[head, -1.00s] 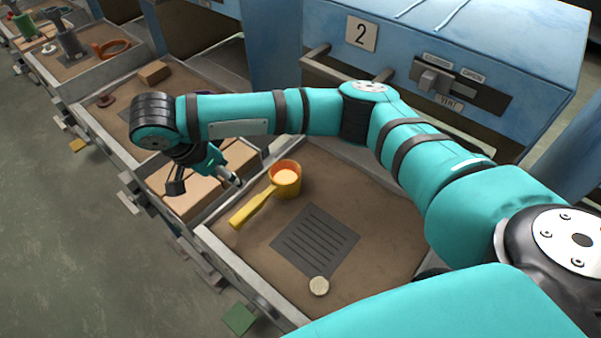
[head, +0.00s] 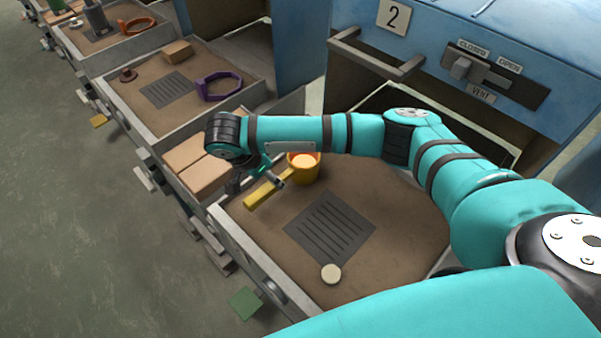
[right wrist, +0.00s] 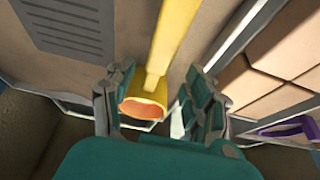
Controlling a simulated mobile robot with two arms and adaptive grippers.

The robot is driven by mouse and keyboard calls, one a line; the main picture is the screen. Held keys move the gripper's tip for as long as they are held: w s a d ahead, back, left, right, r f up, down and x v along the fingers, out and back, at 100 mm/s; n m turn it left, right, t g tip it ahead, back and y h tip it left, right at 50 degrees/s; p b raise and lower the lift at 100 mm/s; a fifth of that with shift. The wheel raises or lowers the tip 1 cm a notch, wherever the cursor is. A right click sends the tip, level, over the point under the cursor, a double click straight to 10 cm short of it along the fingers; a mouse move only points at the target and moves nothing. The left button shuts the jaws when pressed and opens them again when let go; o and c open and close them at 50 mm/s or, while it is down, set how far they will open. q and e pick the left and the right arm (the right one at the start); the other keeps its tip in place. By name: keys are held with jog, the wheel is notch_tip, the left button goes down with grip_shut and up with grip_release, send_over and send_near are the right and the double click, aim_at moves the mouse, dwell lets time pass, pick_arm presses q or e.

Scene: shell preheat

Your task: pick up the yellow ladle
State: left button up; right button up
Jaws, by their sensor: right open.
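The yellow ladle (head: 303,172) lies in the near tray, its round cup toward the back and its handle pointing to the front left. The cup is orange inside with something pale in it. My right gripper (head: 266,178) is low over the ladle near where handle meets cup, partly hidden by my wrist. In the right wrist view the right gripper (right wrist: 157,102) is open, with the ladle's cup and lower handle (right wrist: 172,42) between its fingers. I cannot tell whether a finger touches it. My left gripper is not in view.
The near tray (head: 247,253) also holds a dark slotted plate (head: 328,228) and a pale disc (head: 331,273). Tan blocks (head: 202,176) fill the compartment to its left. A farther tray holds a purple ring (head: 219,87). A blue cabinet (head: 420,60) with a handle bar stands behind.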

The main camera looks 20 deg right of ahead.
jog(key=shift+s+x, duration=0.1)
jog(key=shift+x, duration=0.8)
jog(key=shift+s+x, duration=0.15)
jog(key=shift+x, duration=0.75)
jog(key=shift+w, duration=0.1)
grip_shut()
